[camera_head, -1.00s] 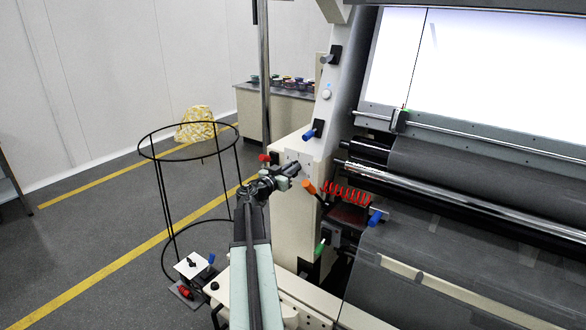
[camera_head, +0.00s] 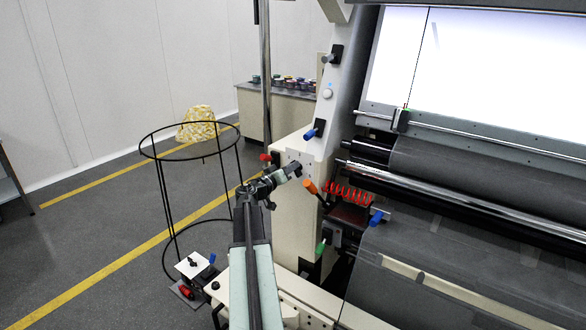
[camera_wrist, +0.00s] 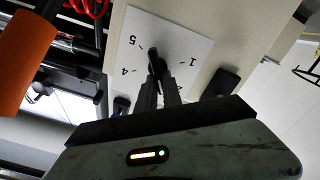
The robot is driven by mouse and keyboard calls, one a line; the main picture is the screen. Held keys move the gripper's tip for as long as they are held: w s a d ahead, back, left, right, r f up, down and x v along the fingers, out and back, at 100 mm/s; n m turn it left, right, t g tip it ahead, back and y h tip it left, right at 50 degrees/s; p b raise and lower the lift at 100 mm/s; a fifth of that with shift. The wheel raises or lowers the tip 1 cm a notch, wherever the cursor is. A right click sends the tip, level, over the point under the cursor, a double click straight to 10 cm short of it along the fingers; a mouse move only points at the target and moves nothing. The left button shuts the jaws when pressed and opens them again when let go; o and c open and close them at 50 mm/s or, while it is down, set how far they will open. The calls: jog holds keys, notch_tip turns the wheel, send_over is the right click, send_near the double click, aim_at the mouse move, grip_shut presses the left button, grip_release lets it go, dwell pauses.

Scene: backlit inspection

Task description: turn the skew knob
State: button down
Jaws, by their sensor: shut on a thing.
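The skew knob (camera_wrist: 156,60) is a black pointer knob on a white dial plate (camera_wrist: 190,42) with black numbers, among them 1, 4 and 5, in the wrist view. My gripper (camera_wrist: 158,76) is shut on the knob, with its two dark fingers on either side of it. The fingers hide part of the knob and the dial's lower part. In the head view my gripper (camera_head: 294,169) is at the side of the machine's cream end frame, and the knob cannot be made out there.
An orange handle (camera_head: 310,187) is close to my gripper, and it looms large in the wrist view (camera_wrist: 22,62). A red coil (camera_head: 348,194), a blue handle (camera_head: 376,218) and a green handle (camera_head: 320,247) are nearby. A black wire hoop stand (camera_head: 162,200) stands at left.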

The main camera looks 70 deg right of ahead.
jog(key=n, duration=0.5)
jog(key=shift+w+f, duration=0.25)
jog(key=shift+f, duration=0.05)
dwell(0.4)
jog(key=c, duration=1.5)
grip_release()
jog(key=v, duration=0.8)
